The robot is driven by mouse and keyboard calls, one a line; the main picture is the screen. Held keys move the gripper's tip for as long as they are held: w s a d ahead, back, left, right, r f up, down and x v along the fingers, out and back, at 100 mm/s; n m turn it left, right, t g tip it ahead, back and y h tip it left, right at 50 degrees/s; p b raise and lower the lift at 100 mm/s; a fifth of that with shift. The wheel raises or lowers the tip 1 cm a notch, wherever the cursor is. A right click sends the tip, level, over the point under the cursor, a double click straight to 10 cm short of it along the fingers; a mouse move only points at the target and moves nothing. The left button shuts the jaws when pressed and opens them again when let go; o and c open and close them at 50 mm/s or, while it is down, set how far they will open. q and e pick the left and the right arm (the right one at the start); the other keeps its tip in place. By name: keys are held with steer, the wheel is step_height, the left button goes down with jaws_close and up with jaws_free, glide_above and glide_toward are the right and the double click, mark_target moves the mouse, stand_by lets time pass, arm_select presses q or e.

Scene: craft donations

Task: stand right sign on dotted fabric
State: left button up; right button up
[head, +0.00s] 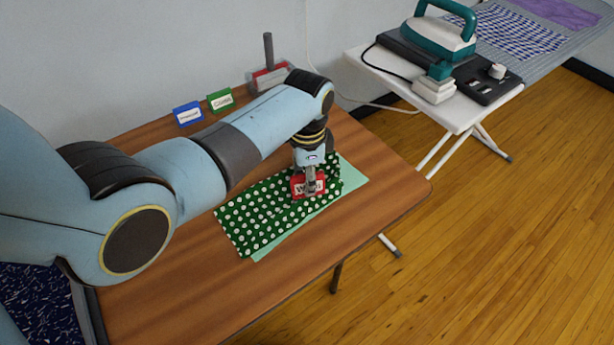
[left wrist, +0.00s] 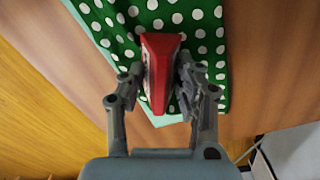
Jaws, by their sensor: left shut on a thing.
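A red sign with a white label (head: 299,187) is at the right part of the green dotted fabric (head: 262,212). In the left wrist view the red sign (left wrist: 158,62) is seen from above between the two fingers. My left gripper (head: 310,180) is shut on the red sign, over the fabric; the left wrist view also shows this gripper (left wrist: 160,85). I cannot tell whether the sign's base touches the fabric. A blue sign (head: 187,113) and a green sign (head: 220,100) stand at the back of the table. My right gripper is not in view.
A mint-green cloth (head: 352,176) lies under the dotted fabric on the wooden table (head: 180,290). A red-and-grey holder with an upright post (head: 268,75) stands at the back, partly behind my left arm. An ironing board with an iron (head: 442,32) is at the upper right.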

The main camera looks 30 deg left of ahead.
arm_select(q)
steer(key=shift+f, duration=0.4)
steer(key=o, duration=1)
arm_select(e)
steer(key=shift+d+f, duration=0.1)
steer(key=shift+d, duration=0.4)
arm_select(q)
step_height(320, 180, up, 13)
steer(key=p, duration=0.2)
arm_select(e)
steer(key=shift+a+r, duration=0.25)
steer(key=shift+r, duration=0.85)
